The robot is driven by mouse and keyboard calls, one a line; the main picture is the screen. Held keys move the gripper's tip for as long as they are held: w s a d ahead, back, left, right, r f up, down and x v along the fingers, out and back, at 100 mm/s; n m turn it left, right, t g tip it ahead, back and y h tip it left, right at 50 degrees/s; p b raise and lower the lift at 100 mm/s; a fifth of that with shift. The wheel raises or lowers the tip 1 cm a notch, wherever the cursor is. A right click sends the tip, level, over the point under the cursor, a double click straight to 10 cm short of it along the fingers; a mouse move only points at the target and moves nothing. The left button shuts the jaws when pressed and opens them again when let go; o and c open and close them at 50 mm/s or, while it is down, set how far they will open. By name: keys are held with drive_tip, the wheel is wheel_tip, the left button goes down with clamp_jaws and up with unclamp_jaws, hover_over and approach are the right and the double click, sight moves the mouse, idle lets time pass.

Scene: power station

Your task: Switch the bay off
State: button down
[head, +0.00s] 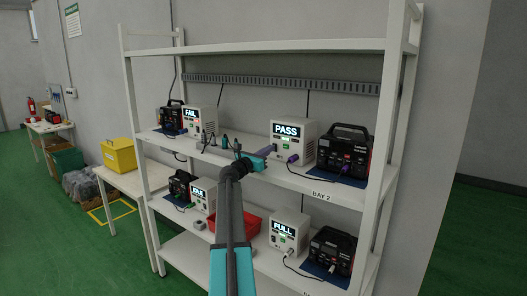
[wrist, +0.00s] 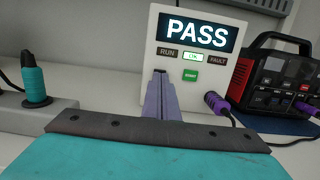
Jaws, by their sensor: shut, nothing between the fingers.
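In the wrist view a white tester box (wrist: 205,40) shows PASS on its screen. Its middle lamp (wrist: 193,57) of three is lit, between RUN and FAULT, with a green button (wrist: 190,75) below. In the head view the box (head: 296,142) stands on the upper shelf at the right, above the BAY 2 label (head: 321,194). My gripper (head: 272,149) is shut and empty, at the lower left of the box's front. Its purple fingers (wrist: 159,74) hide part of that front; I cannot tell whether they touch it. No switch is clearly visible.
A black and red power unit (head: 343,151) stands right of the box, joined by a purple-plugged cable (wrist: 216,103). A teal plug (wrist: 35,82) stands at left. Other testers show FAIL (head: 191,113), IDLE (head: 198,191) and FULL (head: 283,229). White rack posts (head: 389,120) flank the shelves.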

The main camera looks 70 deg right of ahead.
drive_tip(key=shift+s+d, duration=0.15)
drive_tip(key=shift+d, duration=0.45)
drive_tip(key=shift+r, duration=0.1)
drive_tip(key=shift+d, duration=0.15)
drive_tip(key=shift+s+d+r, duration=0.1)
drive_tip(key=shift+d+r, duration=0.05)
drive_tip(key=shift+r, duration=0.35)
